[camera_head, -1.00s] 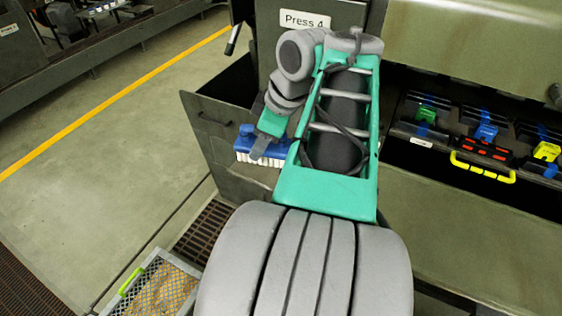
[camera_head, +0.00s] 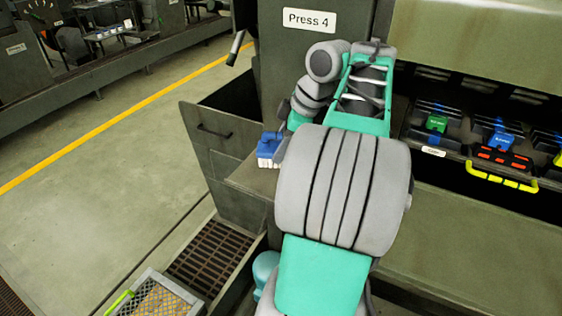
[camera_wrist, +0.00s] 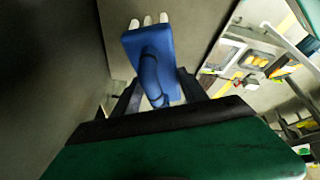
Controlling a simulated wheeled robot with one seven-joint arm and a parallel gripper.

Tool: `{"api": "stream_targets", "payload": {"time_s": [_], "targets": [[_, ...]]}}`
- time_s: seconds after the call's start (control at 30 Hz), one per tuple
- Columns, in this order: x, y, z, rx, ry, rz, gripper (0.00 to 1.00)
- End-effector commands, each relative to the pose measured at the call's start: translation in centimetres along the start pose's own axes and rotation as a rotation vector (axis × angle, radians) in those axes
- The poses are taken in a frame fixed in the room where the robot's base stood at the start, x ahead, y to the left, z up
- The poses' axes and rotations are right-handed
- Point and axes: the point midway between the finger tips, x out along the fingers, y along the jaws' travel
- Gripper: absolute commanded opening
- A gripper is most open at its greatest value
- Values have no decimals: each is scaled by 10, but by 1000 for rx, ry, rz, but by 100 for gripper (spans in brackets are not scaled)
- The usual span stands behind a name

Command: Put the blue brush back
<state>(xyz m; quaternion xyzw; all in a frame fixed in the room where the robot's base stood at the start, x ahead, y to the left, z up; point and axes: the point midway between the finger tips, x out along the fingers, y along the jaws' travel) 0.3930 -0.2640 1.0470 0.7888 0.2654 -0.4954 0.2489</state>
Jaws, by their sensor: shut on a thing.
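The blue brush (camera_head: 270,144) with pale bristles shows left of my arm in the head view, in front of the press cabinet and near the open bin. In the wrist view the blue brush (camera_wrist: 150,58) points away from me, its handle between the dark fingers of my gripper (camera_wrist: 160,88). The gripper is shut on that handle. In the head view my arm hides most of the gripper. At the right a dark rack (camera_head: 470,122) holds tools with a green block (camera_head: 437,123) and a blue block (camera_head: 501,141).
A dark open bin (camera_head: 212,135) stands left of the cabinet labelled Press 4 (camera_head: 308,20). A red-marked panel with a yellow handle (camera_head: 502,181) juts out below the rack. A mesh crate (camera_head: 158,298) and a floor grate (camera_head: 210,252) lie lower left. The left floor is clear.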

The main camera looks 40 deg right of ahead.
Motion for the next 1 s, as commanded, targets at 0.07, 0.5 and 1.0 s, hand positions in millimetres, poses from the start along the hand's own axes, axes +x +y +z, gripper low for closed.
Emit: {"api": "stream_targets", "payload": {"time_s": [0.07,0.5,1.0], "targets": [[18,3,5,0,0,-3,6],[34,0,13,1,0,-1,58],[28,0,13,1,0,0,73]]}}
